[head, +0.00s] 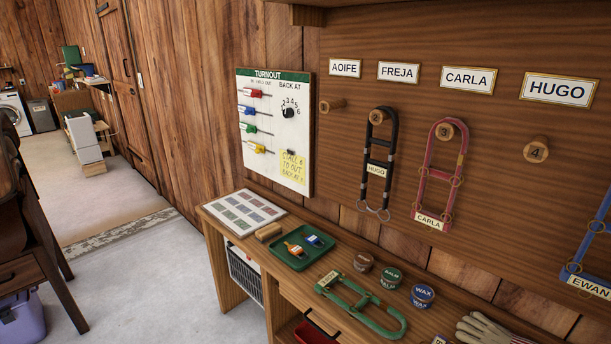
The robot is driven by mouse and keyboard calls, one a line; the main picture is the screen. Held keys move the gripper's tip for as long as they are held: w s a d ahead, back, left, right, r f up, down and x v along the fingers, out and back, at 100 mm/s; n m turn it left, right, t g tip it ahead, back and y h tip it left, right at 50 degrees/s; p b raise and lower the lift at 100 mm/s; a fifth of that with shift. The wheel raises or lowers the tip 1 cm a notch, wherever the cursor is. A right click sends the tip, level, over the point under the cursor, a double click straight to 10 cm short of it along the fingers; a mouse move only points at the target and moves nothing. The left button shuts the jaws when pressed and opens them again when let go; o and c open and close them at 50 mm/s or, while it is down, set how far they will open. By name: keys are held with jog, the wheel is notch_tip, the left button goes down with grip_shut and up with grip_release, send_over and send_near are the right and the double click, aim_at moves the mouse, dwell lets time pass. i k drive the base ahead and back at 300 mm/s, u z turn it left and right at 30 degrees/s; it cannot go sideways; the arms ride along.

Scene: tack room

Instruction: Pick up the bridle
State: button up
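Several bridles show in the head view. A black bridle (367,190) tagged HUGO hangs on a peg below the FREJA sign. A red bridle (420,180) tagged CARLA hangs on the peg numbered 3 below the CARLA sign. A blue bridle (577,255), cut off at the right edge, is tagged EWAN. A green bridle (378,326) lies on the wooden bench, with a tag too small to read. The peg numbered 4 (536,150) below the HUGO sign (559,89) is bare, as is the peg (332,106) below the AOIFE sign (345,68). My gripper is not in view.
The bench (222,233) also bears a green tray (296,263) with two small items, several round tins (421,296) and gloves (486,329). A TURNOUT board (262,172) is on the wall. Pale floor (150,270) is open at left, beside a dark wooden desk (45,260).

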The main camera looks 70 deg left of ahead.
aim_at(383, 169)
jog(key=u, duration=2.8)
jog(key=i, duration=0.8)
jog(key=z, duration=0.1)
